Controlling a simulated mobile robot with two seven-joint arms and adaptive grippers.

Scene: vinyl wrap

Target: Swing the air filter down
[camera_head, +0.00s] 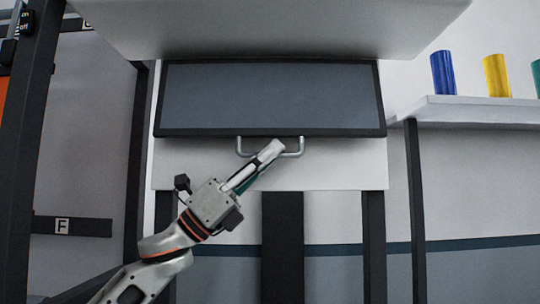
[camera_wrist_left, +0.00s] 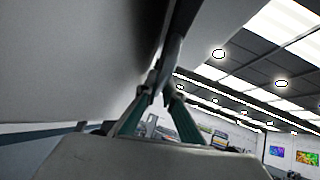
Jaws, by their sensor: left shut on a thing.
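The air filter (camera_head: 270,95) is a grey panel in a dark frame, set under a white housing. A silver U-shaped handle (camera_head: 301,146) hangs from the middle of its lower edge. My left gripper (camera_head: 271,151) reaches up from the lower left and is shut on the handle, covering part of it. In the left wrist view the two green-sided fingers of my left gripper (camera_wrist_left: 158,92) come together at a dark bar, and the exact grip is hard to make out. My right gripper is not in view.
A white shelf (camera_head: 475,112) at the right holds a blue cup (camera_head: 443,73), a yellow cup (camera_head: 496,76) and a green one at the edge. Dark posts (camera_head: 373,240) stand below the filter. A dark frame (camera_head: 28,150) stands at the left.

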